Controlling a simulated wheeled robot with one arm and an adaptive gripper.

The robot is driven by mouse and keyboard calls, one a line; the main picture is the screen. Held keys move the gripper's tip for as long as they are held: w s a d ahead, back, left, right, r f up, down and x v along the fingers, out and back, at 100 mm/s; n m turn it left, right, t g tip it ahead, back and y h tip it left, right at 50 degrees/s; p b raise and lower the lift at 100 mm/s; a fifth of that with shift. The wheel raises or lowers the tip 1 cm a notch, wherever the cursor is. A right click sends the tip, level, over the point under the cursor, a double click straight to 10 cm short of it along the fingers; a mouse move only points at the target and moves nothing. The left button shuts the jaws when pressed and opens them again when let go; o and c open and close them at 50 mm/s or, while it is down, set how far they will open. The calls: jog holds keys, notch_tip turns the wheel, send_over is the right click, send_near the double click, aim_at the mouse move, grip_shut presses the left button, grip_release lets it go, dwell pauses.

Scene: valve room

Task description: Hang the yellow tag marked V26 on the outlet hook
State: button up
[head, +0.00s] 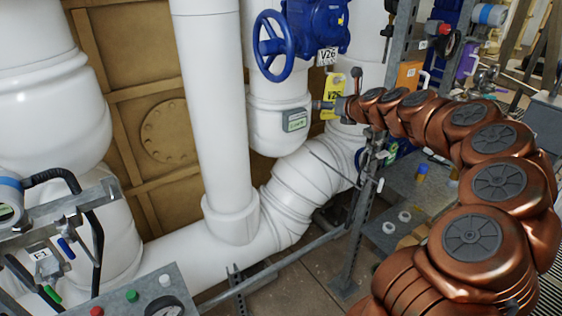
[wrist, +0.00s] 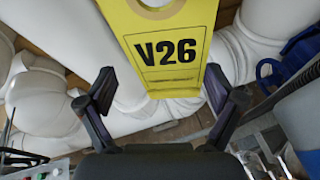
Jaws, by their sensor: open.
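The yellow tag marked V26 (wrist: 170,50) fills the upper middle of the wrist view, upright, its hole cut by the top edge. In the head view the tag (head: 334,92) is by the end of my arm, in front of white pipework. My gripper (wrist: 160,88) is open. Its two dark fingertips stand apart on either side of the tag's lower end, with gaps showing on both sides. What holds the tag's top is unclear. I cannot make out the outlet hook for certain.
A blue valve (head: 312,35) with a handwheel carries a white V26 plate (head: 326,56). A small label plate (head: 295,120) is on the white pipe below it. A grey metal post (head: 362,215) stands near the arm. A control panel (head: 135,295) is at lower left.

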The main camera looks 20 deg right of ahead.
jog(key=s+d+r+p, duration=0.1)
jog(key=s+d+p, duration=0.1)
jog(key=s, duration=0.6)
jog(key=w+a+f+n+b, duration=0.1)
jog(key=w+a+f+b, duration=0.2)
jog(key=a+f, duration=0.9)
jog(key=w+a+f+n+b, duration=0.15)
jog(key=w+a+f, duration=0.25)
jog(key=a+f, duration=0.85)
jog(key=s+a+r+n+g+y, duration=0.3)
jog(key=s+a+r+n, duration=0.3)
jog(key=a+n, duration=0.4)
jog(key=s+a+f+n+g, duration=0.15)
jog(key=s+n+g, duration=0.65)
jog(key=s+n, duration=1.25)
jog(key=s+d+r+n+g+h, duration=0.1)
jog(key=s+d, duration=0.3)
jog(key=s, duration=0.7)
jog(key=s+d+r+n+g+h, duration=0.1)
jog(key=s+d+n+g+h, duration=0.1)
jog(key=s, duration=0.9)
jog(key=shift+s+d+n+g+h+b, duration=0.4)
jog(key=shift+d+n+g, duration=0.4)
jog(key=shift+d+n, duration=0.3)
jog(key=shift+d, duration=0.1)
jog(key=shift+c, duration=0.3)
